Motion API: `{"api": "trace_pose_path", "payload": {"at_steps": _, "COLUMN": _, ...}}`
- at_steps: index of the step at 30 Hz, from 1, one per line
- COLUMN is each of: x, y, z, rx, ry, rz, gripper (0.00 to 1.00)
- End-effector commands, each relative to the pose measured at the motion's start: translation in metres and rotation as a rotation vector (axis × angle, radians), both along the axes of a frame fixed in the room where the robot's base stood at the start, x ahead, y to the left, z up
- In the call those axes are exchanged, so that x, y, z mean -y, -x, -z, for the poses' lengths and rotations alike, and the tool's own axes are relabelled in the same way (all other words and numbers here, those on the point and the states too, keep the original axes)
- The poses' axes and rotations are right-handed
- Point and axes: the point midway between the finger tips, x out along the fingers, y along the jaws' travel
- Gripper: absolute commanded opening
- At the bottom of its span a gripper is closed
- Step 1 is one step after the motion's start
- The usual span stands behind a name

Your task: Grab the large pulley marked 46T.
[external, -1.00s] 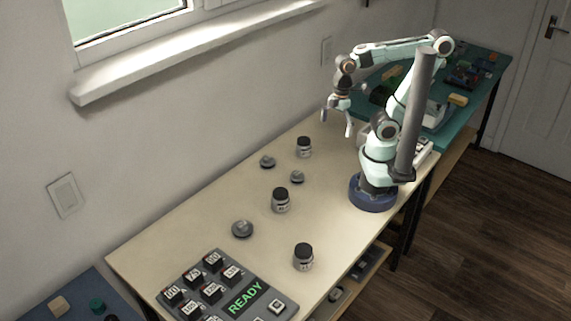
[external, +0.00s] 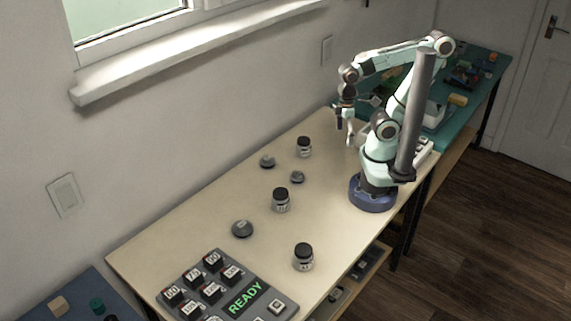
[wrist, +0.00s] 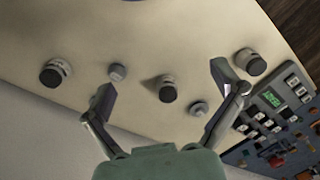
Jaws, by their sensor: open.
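Three grey disc-shaped pulleys lie flat on the light table in the external view. The largest-looking one (external: 242,229) lies nearest the keypad, and two smaller ones, a far one (external: 268,161) and a middle one (external: 297,177), lie farther back. Their markings are too small to read. In the wrist view, one pulley (wrist: 198,108) lies close to the right finger and a smaller one (wrist: 118,72) lies by the left fingertip. My gripper (external: 345,130) is open and empty, above the table's far end, well away from the largest pulley. Its spread fingers (wrist: 162,85) also show in the wrist view.
Three dark-lidded jars stand among the pulleys: a far one (external: 304,147), a middle one (external: 281,200) and a near one (external: 303,257). A keypad panel reading READY (external: 245,298) sits at the near end. The table between these things is clear.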

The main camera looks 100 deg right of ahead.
Motion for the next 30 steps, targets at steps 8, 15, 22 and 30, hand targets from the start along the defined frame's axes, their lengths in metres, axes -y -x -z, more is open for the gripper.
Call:
{"api": "trace_pose_path", "payload": {"at_steps": 8, "x": 0.0, "y": 0.0, "z": 0.0, "rx": -0.002, "ry": 0.0, "rz": 0.052, "gripper": 0.93}}
{"api": "trace_pose_path", "payload": {"at_steps": 15, "x": -0.004, "y": -0.045, "z": -0.015, "rx": 0.153, "ry": -0.082, "rz": 0.677, "gripper": 0.93}}
{"api": "trace_pose_path", "payload": {"at_steps": 22, "x": 0.009, "y": -0.151, "z": -0.034, "rx": 0.229, "ry": -0.357, "rz": 1.596, "gripper": 0.93}}
{"api": "trace_pose_path", "payload": {"at_steps": 30, "x": 0.127, "y": -0.259, "z": 0.047, "rx": 0.07, "ry": -0.597, "rz": 2.616, "gripper": 0.93}}
